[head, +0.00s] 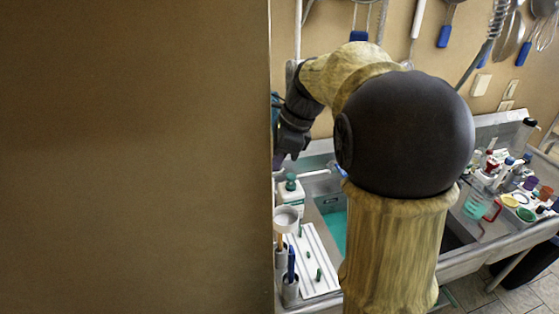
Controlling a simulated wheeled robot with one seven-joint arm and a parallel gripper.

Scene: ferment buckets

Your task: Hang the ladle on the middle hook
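My gripper (281,158) is a dark shape at the left end of my arm, over the left end of the sink counter. The brown panel cuts off part of it, so I cannot see whether it is open or shut, or holds anything. A pale round bowl-shaped head (287,216) on a tan handle stands in a grey holder on the counter, below the gripper and apart from it; it may be the ladle, but I cannot be sure. Several utensils hang on the back wall, among them one with a blue handle (445,36). I cannot make out the middle hook.
A brown panel (135,160) fills the left half of the view. A white bottle with a green cap (290,192) and a white board with green pegs (313,262) stand on the counter. Bottles and coloured cups, including a green one (526,215), crowd the right side.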

